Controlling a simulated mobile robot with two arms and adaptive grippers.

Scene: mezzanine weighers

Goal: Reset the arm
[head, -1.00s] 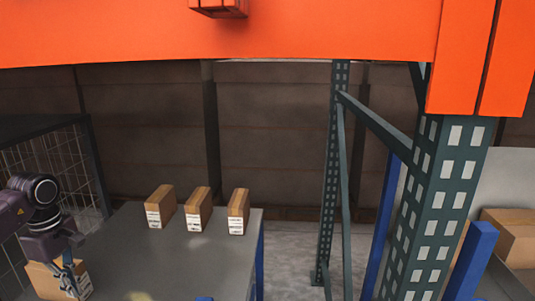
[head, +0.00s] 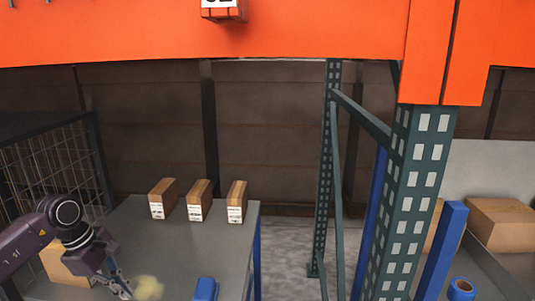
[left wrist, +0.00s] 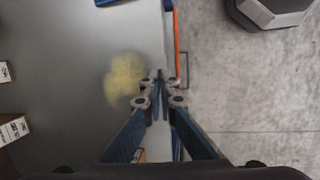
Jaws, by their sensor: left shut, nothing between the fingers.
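My left gripper (head: 122,287) is at the lower left in the head view, over the grey table (head: 120,225), shut and empty. It also shows in the left wrist view (left wrist: 160,78), pointing down with its fingertips together near the table's edge. A cardboard box (head: 64,266) stands behind and left of my left gripper, partly hidden by the arm. My right gripper is in no view.
Three small labelled boxes (head: 162,198) (head: 199,200) (head: 236,201) stand in a row on the table. A blue object (head: 206,288) and a yellowish patch (head: 147,287) lie near its front. A rack upright (head: 405,200) rises at right; a wire cage (head: 60,160) stands left.

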